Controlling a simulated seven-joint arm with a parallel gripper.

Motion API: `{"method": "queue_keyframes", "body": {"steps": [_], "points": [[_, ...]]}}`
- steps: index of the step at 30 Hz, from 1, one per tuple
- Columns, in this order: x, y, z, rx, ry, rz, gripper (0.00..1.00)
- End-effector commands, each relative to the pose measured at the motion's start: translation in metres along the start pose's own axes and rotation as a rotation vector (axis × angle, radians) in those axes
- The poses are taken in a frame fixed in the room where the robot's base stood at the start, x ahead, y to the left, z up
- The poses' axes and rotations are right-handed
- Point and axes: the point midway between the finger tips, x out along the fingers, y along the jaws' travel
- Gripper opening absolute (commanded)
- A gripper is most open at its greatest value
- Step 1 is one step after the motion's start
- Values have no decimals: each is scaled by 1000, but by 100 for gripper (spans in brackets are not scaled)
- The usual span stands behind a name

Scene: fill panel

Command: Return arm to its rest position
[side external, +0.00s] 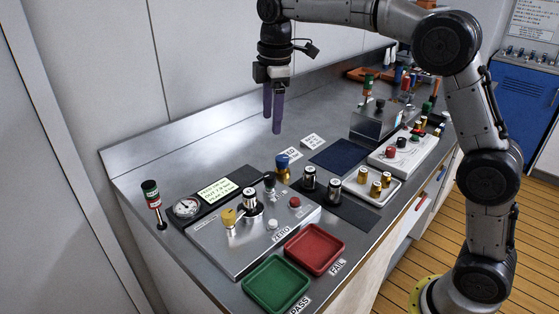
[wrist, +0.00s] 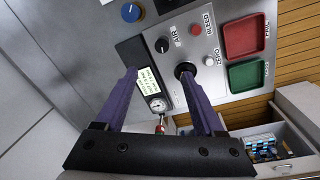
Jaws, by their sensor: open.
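My gripper (side external: 272,122) hangs in the air above the steel bench at the back left, pointing down. Its two purple fingers are apart with nothing between them, and they also show in the wrist view (wrist: 158,76). The grey fill panel (side external: 262,248) lies below and in front of it, clear of the fingers.
A green tray (side external: 276,284) and a red tray (side external: 314,249) sit at the bench's front edge. Gold-coloured pieces (side external: 376,188) stand in a white tray. A red-white-green post (side external: 152,200) rises at left. The wall is behind.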

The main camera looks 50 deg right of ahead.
Motion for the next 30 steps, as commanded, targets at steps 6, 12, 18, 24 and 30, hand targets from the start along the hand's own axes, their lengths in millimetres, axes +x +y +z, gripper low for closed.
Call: {"method": "queue_keyframes", "body": {"steps": [6,12,18,24,30], "points": [[-70,-52,38,35,60,101,70],[-92,-120,80,182,123,174,70],[-78,-190,119,405,203,231,70],[-31,-250,150,682,290,249,70],[24,-278,163,958,328,205,70]]}}
